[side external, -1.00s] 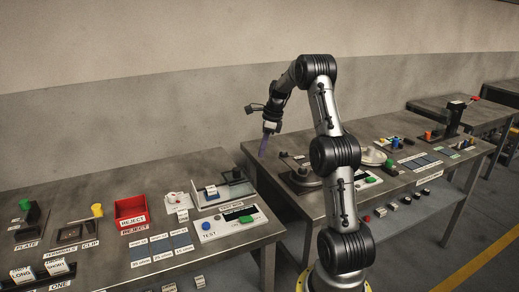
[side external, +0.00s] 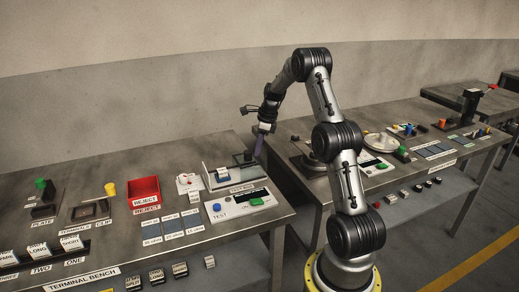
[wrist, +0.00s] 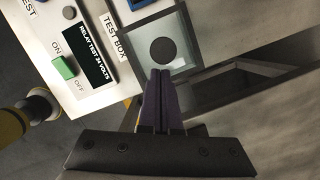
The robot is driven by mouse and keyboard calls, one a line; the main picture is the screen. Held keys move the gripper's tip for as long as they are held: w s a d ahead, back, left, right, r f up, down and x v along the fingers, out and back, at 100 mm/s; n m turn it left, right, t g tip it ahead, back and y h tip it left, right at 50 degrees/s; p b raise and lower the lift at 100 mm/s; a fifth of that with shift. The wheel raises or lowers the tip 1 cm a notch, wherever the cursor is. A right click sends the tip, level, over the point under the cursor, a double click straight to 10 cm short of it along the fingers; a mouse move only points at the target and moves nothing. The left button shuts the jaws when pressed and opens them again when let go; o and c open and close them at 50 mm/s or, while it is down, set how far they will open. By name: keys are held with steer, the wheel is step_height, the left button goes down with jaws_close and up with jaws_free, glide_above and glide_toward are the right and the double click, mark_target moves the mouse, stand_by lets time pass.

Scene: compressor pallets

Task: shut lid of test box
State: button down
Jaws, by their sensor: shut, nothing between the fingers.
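The test box (side external: 207,177) is on the near bench, behind the white test panel (side external: 240,205). A white block (side external: 222,173) sits in its left part. In the wrist view, a pale framed pane (wrist: 181,62) with a dark round knob (wrist: 163,50) lies beside the TEST BOX label; it looks like the lid. I cannot tell how far it covers the box. My gripper (side external: 257,157) points down at the box's right end. In the wrist view its purple fingers (wrist: 160,75) are shut and empty, their tips close to the knob; contact is unclear.
A red reject bin (side external: 144,188) stands left of the box. A second bench (side external: 340,130) with fixtures lies to the right, across a gap.

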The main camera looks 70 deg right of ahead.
steer(key=w+a, duration=0.8)
steer(key=shift+w+a, duration=0.2)
steer(key=shift+s, duration=0.1)
